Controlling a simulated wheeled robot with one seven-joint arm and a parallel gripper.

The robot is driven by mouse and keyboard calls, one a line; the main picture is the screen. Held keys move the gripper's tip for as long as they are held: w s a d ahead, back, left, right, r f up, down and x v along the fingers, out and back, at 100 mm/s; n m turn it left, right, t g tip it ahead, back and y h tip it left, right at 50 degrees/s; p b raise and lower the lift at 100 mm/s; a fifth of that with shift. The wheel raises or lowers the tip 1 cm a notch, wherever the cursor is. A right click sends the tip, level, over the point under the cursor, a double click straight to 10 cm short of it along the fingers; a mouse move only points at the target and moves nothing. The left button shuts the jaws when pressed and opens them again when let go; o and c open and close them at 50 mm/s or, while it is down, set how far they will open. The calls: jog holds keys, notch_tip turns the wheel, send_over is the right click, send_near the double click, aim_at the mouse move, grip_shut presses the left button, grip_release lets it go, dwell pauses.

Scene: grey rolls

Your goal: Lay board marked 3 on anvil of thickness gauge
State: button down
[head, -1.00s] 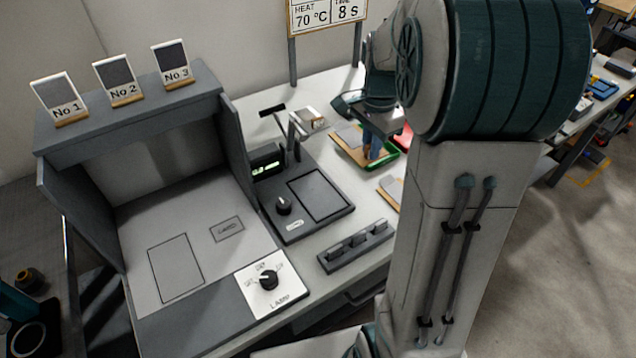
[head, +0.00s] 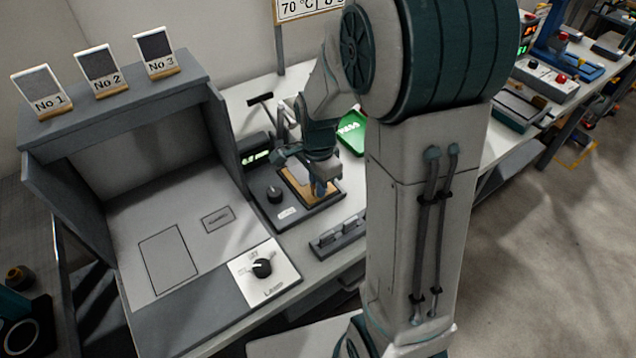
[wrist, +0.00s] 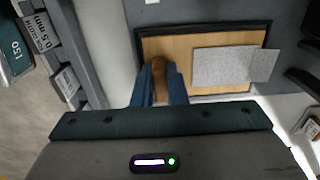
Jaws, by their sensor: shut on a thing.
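A wooden board with a grey swatch (head: 295,183) lies flat on or just above the anvil of the thickness gauge (head: 311,207). In the wrist view the board (wrist: 165,47) sits inside the anvil's dark outline (wrist: 205,26), and its grey swatch overhangs the wood at the right. My gripper (head: 319,186) is shut on the board's brown knob; its blue fingers (wrist: 160,84) flank the knob in the wrist view. No number shows on the board. I cannot tell whether its underside touches the anvil.
A rack of blocks (head: 340,234) stands in front. A lamp booth (head: 190,215) with three sample cards is at left. A green tray (head: 352,132) is behind.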

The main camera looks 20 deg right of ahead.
jog(key=shift+f, duration=0.2)
jog(key=c, duration=1.5)
grip_release()
jog(key=shift+o, duration=0.2)
jog(key=shift+r, duration=0.2)
notch_tip(320, 180, up, 11)
jog(key=p, duration=0.1)
jog(key=s+r+n+t, duration=0.1)
jog(key=s+n+t, duration=0.1)
jog(key=s+n, duration=1.1)
jog(key=shift+s+r+n+t, duration=0.3)
jog(key=shift+s+r+n, duration=0.1)
jog(key=shift+n, duration=0.2)
